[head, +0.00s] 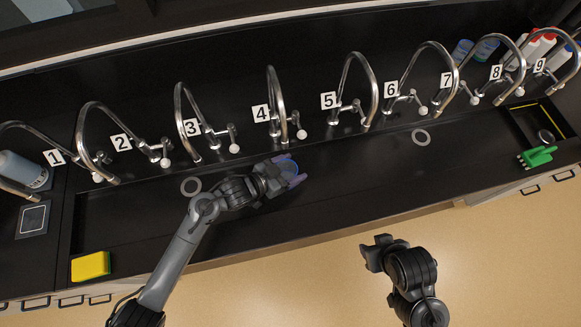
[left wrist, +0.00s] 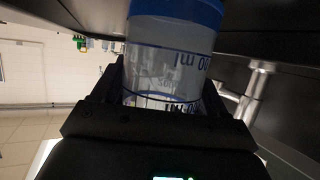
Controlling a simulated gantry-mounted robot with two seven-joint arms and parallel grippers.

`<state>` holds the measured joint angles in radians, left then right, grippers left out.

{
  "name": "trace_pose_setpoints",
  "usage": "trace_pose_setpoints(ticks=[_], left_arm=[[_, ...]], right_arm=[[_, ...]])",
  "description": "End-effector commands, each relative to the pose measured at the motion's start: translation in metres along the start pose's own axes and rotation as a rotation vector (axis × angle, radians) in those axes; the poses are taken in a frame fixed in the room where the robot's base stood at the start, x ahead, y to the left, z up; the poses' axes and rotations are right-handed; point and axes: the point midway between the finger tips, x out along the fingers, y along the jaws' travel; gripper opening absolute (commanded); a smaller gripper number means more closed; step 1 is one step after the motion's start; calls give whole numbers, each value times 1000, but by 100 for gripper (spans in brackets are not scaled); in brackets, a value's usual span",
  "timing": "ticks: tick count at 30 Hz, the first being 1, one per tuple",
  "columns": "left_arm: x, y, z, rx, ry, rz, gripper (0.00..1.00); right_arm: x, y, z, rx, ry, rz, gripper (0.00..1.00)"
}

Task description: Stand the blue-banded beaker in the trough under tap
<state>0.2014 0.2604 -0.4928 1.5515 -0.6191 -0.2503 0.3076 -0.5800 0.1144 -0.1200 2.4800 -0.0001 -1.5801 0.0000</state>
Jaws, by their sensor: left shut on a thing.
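The blue-banded beaker (left wrist: 165,65) is clear, with blue volume marks and a broad blue band, in the left wrist view. My left gripper (left wrist: 165,95) is shut around its side. In the head view my left gripper (head: 279,180) holds the beaker (head: 289,167) over the black trough, in front of the tap labelled 4 (head: 274,100). The gripper covers most of it there; whether it touches the trough floor I cannot tell. The long trough (head: 345,180) runs below the row of taps. My right gripper (head: 374,253) is off the bench, over the floor; its jaw opening is unclear.
Grey rings lie in the trough, one below tap 3 (head: 191,186) and one below tap 6 (head: 421,137). A yellow sponge (head: 90,266) is at the front left. A green object (head: 537,156) and several bottles (head: 540,45) are at the right. Curved spouts overhang the trough.

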Motion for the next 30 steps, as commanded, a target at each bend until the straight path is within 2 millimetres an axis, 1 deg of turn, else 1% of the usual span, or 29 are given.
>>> trace_pose_setpoints(ticks=[3,4,8,9,17,20,23,26,30], left_arm=[[2,0,4,-1,0,0,44],[1,0,3,0,0,0,76],[1,0,3,0,0,0,96],[1,0,3,0,0,0,98],[1,0,2,0,0,0,98],[-1,0,-2,0,0,0,98],[-10,0,0,-1,-1,0,98],[-25,-1,0,0,-1,-2,98],[-51,0,0,2,-2,-1,98]], right_arm=[[2,0,1,-1,0,1,43],[1,0,0,-2,0,1,43],[1,1,1,-5,-1,4,43],[1,2,1,-7,-1,5,43],[1,2,1,-9,-1,8,43],[-1,2,0,-9,-1,7,43],[-1,2,0,-8,-1,7,43],[-3,2,-1,-7,-1,6,43],[-6,1,-2,-4,0,3,43]])
